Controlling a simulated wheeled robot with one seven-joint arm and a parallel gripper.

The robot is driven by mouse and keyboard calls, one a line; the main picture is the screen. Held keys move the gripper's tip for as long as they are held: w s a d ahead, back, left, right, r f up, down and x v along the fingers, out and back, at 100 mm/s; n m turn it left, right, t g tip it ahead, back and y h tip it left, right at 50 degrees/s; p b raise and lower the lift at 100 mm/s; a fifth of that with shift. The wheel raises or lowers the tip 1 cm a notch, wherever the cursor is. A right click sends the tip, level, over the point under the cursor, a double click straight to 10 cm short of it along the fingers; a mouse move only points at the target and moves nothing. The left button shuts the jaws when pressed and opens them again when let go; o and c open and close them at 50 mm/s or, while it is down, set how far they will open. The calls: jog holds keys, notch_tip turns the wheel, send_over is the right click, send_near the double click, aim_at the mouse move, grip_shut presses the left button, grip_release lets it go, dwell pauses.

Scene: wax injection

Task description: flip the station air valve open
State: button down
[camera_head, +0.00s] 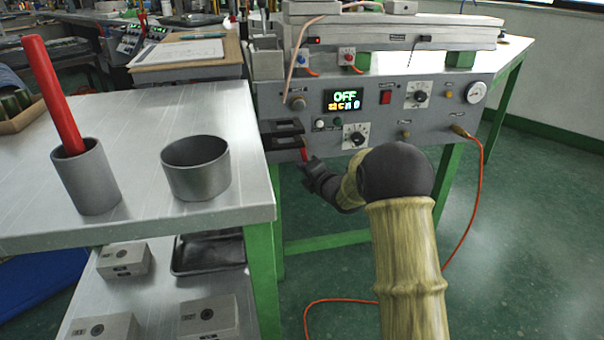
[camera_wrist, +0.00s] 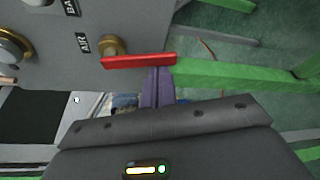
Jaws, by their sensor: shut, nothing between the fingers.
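The air valve shows in the wrist view as a brass fitting (camera_wrist: 113,46) beside an "AIR" label, with a red lever (camera_wrist: 138,61) lying across the picture. In the head view the red lever (camera_head: 304,153) shows as a small red piece at the left end of the station's grey front panel (camera_head: 385,92). My gripper (camera_wrist: 158,72) is shut and empty. Its fingertips are right at the lower edge of the lever, near its free end; I cannot tell whether they touch. In the head view my gripper (camera_head: 307,165) is just below the lever.
Dials, buttons and a gauge (camera_head: 476,92) sit on the panel. A metal table (camera_head: 130,150) at left holds a grey cup (camera_head: 88,180) with a red stick and an empty grey bowl (camera_head: 196,168). An orange hose (camera_head: 474,200) hangs at right.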

jog(key=d+r+n+h+b, duration=0.1)
jog(key=n, duration=0.1)
jog(key=d+r+n+h+b, duration=0.1)
jog(key=d+n+b, duration=0.1)
jog(key=n, duration=0.1)
jog(key=w+d+r+n+h+b, duration=0.1)
jog(key=n+h+b, duration=0.1)
jog(key=n, duration=0.1)
jog(key=shift+d+g, duration=0.3)
jog(key=shift+d, duration=0.1)
jog(key=shift+a, duration=0.1)
jog(key=shift+s+a+r+b, duration=0.2)
jog(key=shift+a+b, duration=0.1)
jog(key=shift+a, duration=0.3)
jog(key=shift+w, duration=0.1)
